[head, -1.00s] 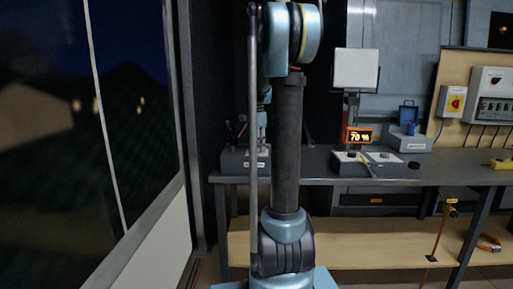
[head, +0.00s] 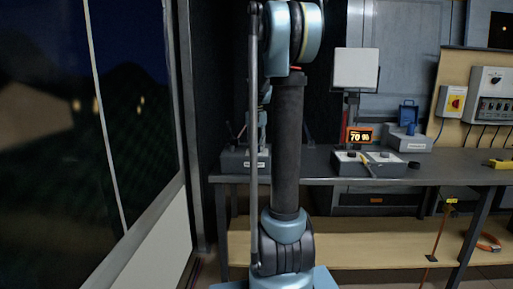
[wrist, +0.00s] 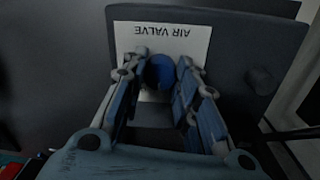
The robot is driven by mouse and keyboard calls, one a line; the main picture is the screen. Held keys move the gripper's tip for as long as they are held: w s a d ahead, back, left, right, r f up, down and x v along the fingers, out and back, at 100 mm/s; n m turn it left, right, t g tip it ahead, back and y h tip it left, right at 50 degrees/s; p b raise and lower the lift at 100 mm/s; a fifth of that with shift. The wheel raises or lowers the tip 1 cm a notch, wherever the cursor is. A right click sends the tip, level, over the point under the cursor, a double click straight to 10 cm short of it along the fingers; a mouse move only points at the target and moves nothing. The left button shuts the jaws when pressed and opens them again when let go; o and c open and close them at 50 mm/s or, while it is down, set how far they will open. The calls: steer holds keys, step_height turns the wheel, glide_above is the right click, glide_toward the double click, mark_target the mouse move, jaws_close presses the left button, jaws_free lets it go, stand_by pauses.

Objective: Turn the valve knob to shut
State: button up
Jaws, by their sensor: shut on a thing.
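In the wrist view, the blue valve knob (wrist: 157,72) stands in front of a white plate (wrist: 200,42) that reads AIR VALVE upside down. My gripper (wrist: 160,78) has one finger on each side of the knob and is shut on it. The knob's lower part and its pointer, if any, are hidden or too dark to tell. In the head view, a grey box with a white label (head: 255,164) sits at the bench's left end. My arm hides the knob and most of my gripper there.
Right of my arm are grey control boxes (head: 352,162) and a blue case (head: 408,128). In the wrist view, a dark round part (wrist: 262,80) sits right of the plate. A window wall is at left.

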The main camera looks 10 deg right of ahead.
mark_target(256, 147)
steer(key=n, duration=0.4)
steer(key=shift+n, duration=2.6)
steer(key=o, duration=1.1)
steer(key=shift+r, duration=0.1)
steer(key=r, duration=1.1)
steer(key=shift+a+r, duration=0.2)
steer(key=shift+r, duration=0.15)
